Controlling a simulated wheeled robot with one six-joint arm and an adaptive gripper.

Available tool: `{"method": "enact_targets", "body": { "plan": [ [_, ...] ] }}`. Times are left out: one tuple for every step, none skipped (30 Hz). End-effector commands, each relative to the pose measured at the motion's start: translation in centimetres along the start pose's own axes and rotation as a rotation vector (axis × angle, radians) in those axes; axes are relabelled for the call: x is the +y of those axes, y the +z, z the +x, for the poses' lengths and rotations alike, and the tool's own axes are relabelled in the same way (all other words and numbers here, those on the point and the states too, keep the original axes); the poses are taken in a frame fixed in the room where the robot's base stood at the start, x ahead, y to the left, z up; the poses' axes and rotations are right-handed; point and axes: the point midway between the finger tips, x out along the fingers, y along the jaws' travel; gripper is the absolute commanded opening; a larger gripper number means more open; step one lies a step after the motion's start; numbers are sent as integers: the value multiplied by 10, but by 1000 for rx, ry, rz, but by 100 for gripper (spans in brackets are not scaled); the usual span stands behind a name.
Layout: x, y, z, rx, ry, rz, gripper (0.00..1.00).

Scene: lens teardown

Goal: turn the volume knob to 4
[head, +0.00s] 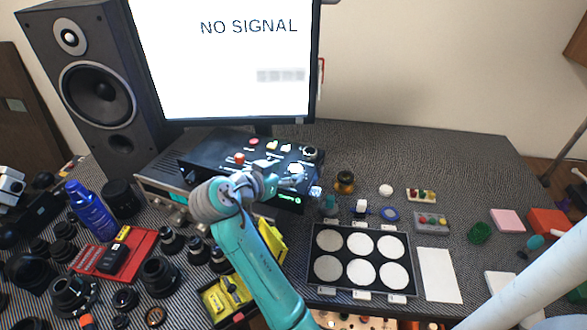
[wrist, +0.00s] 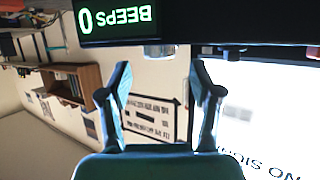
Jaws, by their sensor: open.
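The black control box (head: 215,160) stands under the monitor, with several knobs and buttons on its top and a green-lit display (head: 287,197) on its front. In the wrist view the display (wrist: 115,17) is upside down and reads "BEEPS 0". My gripper (head: 296,180) is over the right part of the box. In the wrist view my gripper (wrist: 160,70) is open and empty, its fingertips spread on either side of a silver knob (wrist: 159,51), which sits just beyond them. I cannot tell whether this is the volume knob, and no number scale is readable.
The monitor (head: 225,85) showing "NO SIGNAL" rises close behind the box. A speaker (head: 100,90) stands at the left. A tray of white discs (head: 318,287) lies in front to the right. Lenses and a blue bottle (head: 90,212) crowd the left. The back right of the table is clear.

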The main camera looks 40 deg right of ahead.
Motion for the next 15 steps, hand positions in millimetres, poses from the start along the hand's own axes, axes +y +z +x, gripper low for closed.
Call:
{"method": "enact_targets", "body": {
  "plan": [
    [-1, 0, -12, 1, -5, 1, 64],
    [-1, 0, -18, 0, -4, 1, 64],
    [-1, 0, -26, 0, -4, 1, 64],
    [-1, 0, -31, 1, -4, 1, 64],
    [-1, 0, -36, 0, -3, 0, 64],
    [0, 0, -42, 0, -3, 0, 64],
    [-1, 0, -47, 0, -4, 0, 64],
    [-1, 0, -51, 1, -3, 0, 64],
    [0, 0, -55, 0, -2, 0, 64],
    [0, 0, -58, 0, -2, 0, 64],
    [0, 0, -61, 0, -2, 0, 64],
    [0, 0, -64, 0, -2, 0, 64],
    [0, 0, -66, 0, -1, 0, 64],
    [0, 0, -67, 1, 0, 0, 64],
    [0, 0, -68, 0, 0, 1, 64]
  ]
}}
